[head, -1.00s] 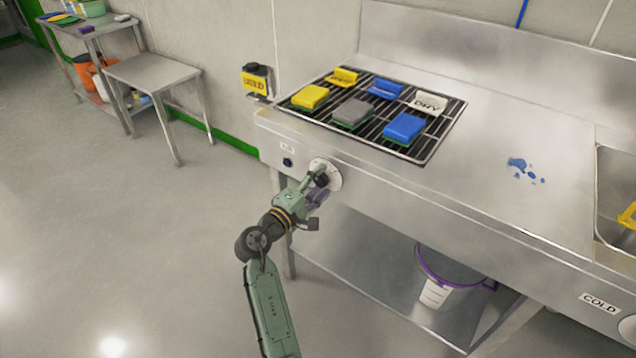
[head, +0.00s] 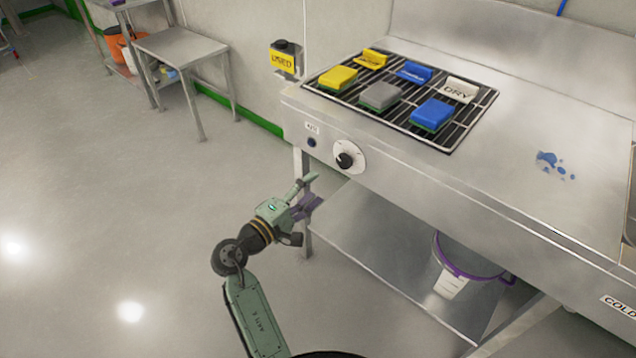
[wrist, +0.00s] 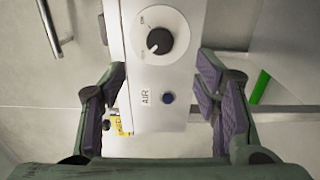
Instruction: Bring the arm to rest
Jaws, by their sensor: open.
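My gripper (head: 309,193) is open and empty, in front of and below the front panel of the steel bench, apart from it. In the wrist view its two purple-padded fingers (wrist: 165,100) stand wide apart, with the panel showing between and beyond them. The round white dial with a black knob (head: 346,159) is on the panel, up and to the right of my gripper; it also shows in the wrist view (wrist: 159,41). My arm (head: 258,310) reaches up from the bottom of the head view, bent at the wrist.
The steel bench (head: 500,190) carries a drying rack (head: 455,130) with several sponges and labelled holders. Blue spots (head: 552,164) mark its top. A bucket (head: 462,268) stands on the lower shelf (head: 390,262). A small table (head: 180,44) stands at back left. The floor at left is clear.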

